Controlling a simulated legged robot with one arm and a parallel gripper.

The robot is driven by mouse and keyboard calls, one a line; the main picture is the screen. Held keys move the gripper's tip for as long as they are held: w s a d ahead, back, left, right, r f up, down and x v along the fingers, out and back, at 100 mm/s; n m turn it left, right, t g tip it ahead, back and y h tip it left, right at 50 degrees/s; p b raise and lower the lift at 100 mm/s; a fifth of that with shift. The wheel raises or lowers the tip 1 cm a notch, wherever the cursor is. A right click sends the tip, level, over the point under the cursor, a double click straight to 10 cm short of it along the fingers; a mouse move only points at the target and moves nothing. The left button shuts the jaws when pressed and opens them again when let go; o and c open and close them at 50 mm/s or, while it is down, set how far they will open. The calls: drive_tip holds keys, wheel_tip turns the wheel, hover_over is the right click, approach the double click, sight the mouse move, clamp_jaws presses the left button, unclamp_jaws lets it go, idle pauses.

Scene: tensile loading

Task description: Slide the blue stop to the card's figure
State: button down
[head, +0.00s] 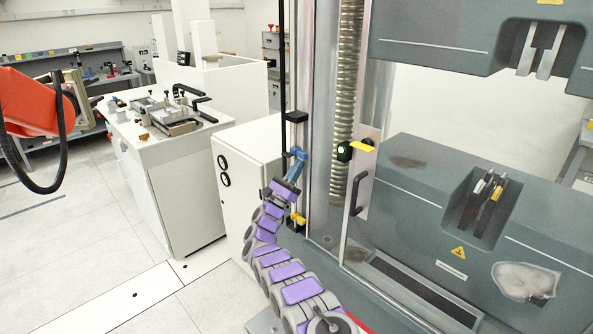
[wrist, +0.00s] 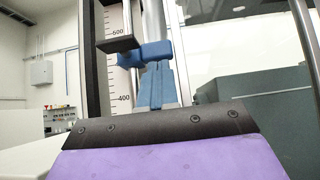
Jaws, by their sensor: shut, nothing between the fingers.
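The blue stop (wrist: 148,52) sits on an upright scale (wrist: 120,80) on the machine's column. In the wrist view it appears between the printed 400 and 600, nearer 600. In the head view the stop (head: 298,153) is small, at the top of my arm. My gripper (wrist: 159,66) has blue-grey fingers, shut together with nothing between them. Their tips overlap the underside of the stop in the wrist view; I cannot tell whether they touch it. My gripper also shows in the head view (head: 294,170). No card with a readable figure is in view.
A black block (head: 297,117) is above the blue stop on the same column, and a yellow block (head: 297,219) is below. A door with a black handle (head: 362,192) stands to the right. A white cabinet (head: 240,170) is close behind my arm. The floor at left is clear.

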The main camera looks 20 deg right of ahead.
drive_tip(key=shift+r, duration=0.15)
drive_tip(key=shift+r+p, duration=0.3)
drive_tip(key=shift+p, duration=0.6)
drive_tip(key=shift+f, duration=0.1)
